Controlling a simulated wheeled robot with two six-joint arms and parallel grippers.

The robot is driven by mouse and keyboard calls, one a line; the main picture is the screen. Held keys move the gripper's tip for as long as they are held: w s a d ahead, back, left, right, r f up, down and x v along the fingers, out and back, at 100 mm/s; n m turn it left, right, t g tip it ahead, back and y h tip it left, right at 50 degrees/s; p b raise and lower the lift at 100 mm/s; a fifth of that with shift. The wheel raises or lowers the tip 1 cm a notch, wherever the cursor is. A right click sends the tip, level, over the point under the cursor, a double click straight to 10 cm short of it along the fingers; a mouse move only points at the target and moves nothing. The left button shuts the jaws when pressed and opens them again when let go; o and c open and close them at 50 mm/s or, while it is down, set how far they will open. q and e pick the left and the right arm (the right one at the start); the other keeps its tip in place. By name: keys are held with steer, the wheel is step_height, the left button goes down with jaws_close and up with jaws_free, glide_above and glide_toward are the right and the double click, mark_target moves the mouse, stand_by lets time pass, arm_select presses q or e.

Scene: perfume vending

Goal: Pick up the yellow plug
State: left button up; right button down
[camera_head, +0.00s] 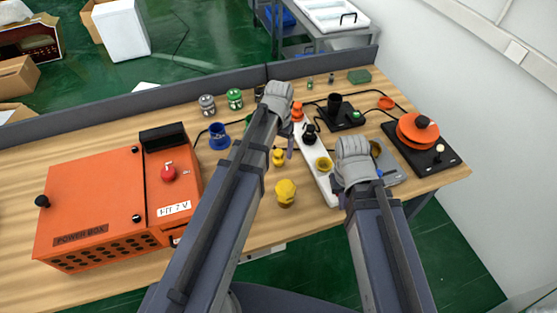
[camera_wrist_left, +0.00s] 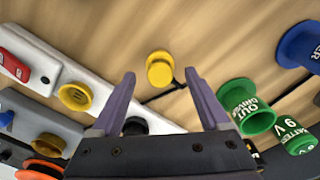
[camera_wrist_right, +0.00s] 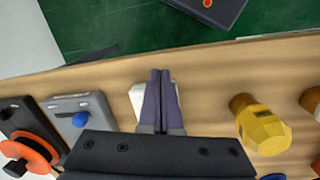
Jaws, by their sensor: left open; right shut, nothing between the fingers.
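The yellow plug (camera_head: 278,157) lies on the table left of the white strip; in the left wrist view the yellow plug (camera_wrist_left: 160,70) has a black cable. My left gripper (camera_wrist_left: 160,75) is open, with its fingertips on either side of the plug in the picture; contact cannot be told. In the head view the left gripper (camera_head: 290,147) is beside the strip, partly hidden by its arm. My right gripper (camera_wrist_right: 160,73) is shut and empty, over the strip's near end; it also shows in the head view (camera_head: 342,197).
A faceted yellow object (camera_head: 285,192) stands nearer the front edge. The white strip (camera_head: 329,190) carries a yellow socket (camera_head: 324,164). A green plug (camera_wrist_left: 245,105) and blue plug (camera_head: 219,137) are nearby. An orange power box (camera_head: 95,190) fills the left side.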

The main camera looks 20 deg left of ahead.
mark_target(278, 152)
arm_select(q)
step_height(278, 152, down, 4)
steer(key=b, duration=0.3)
steer(key=shift+s+f, duration=0.1)
steer(key=shift+f, duration=0.05)
arm_select(e)
step_height(278, 152, down, 4)
steer(key=shift+f, duration=0.1)
arm_select(q)
jaws_close()
